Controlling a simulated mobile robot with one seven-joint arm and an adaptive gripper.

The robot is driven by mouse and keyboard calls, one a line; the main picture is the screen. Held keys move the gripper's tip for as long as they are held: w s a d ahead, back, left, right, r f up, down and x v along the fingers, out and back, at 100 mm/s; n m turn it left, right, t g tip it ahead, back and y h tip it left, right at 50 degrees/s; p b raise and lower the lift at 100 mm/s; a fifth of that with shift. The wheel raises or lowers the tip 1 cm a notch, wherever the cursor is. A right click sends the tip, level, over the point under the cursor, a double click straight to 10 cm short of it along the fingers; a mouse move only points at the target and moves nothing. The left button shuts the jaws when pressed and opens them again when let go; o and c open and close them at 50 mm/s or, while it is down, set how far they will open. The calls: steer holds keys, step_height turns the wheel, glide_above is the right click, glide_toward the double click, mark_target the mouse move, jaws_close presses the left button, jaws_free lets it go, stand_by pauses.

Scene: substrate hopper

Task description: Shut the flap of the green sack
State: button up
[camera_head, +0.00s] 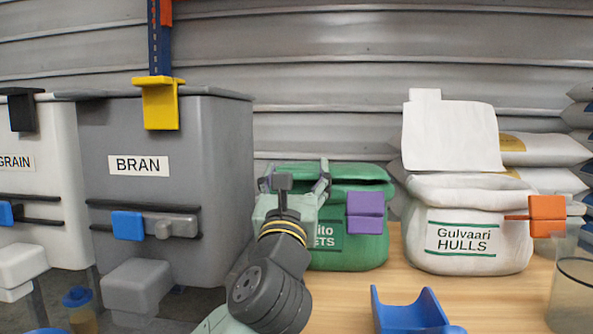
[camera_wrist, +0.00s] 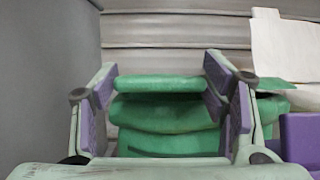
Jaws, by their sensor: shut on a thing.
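The green sack (camera_head: 352,252) stands on the wooden table, partly hidden behind my arm, with a purple block (camera_head: 365,212) at its front right. Its green flap (camera_wrist: 158,84) lies between my fingertips in the wrist view. In the head view the flap lies low over the mouth, with a dark gap under it at the right; I cannot tell whether it is fully down. My gripper (camera_head: 294,180) is at the sack's top, its two purple-padded fingers on either side of the flap and shut on it; it also shows in the wrist view (camera_wrist: 160,72).
A white hulls sack (camera_head: 470,232) with a raised flap and an orange block (camera_head: 547,215) stands to the right. A grey bran bin (camera_head: 165,190) stands close on the left. A blue scoop (camera_head: 408,312) and a clear container (camera_head: 577,295) are at the front right.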

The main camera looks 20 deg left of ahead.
mark_target(296, 192)
steer(key=shift+f+b, duration=0.55)
steer(key=shift+f, duration=0.85)
steer(key=o, duration=1.4)
steer(key=shift+w+f, duration=0.1)
steer(key=shift+c, duration=0.2)
steer(key=o, duration=0.3)
steer(key=shift+r, duration=0.2)
steer(key=shift+r, duration=0.1)
step_height(296, 192, up, 10)
steer(key=shift+f, duration=0.1)
